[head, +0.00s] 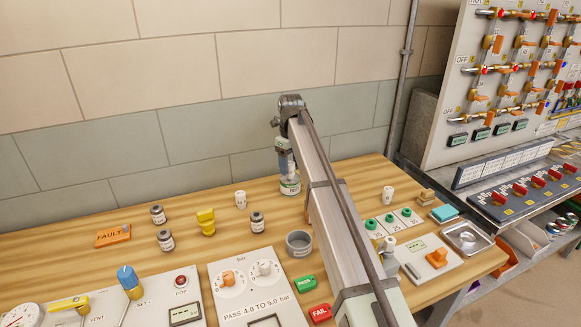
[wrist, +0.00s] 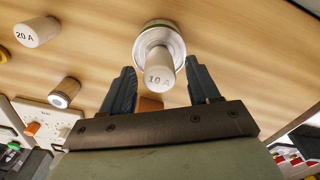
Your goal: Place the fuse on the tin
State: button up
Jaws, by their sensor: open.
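The white fuse marked 10 A (wrist: 159,72) appears upright on the lid of the round tin (wrist: 174,39) in the wrist view. Its near end lies between my gripper's fingers. My gripper (wrist: 160,80) is open, with a gap between each dark finger and the fuse. In the head view the tin (head: 290,188), pale with a green band, stands at the back of the wooden bench. My gripper (head: 286,166) is just above it, pointing down. The fuse is hard to make out there behind the fingers.
A white fuse marked 20 A (wrist: 38,31) stands apart; another white cylinder (head: 388,195) is right of my arm. Control panels (head: 257,290) line the front.

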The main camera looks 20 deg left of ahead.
aim_at(291, 163)
notch_tip(291, 163, up, 11)
dwell(0.4)
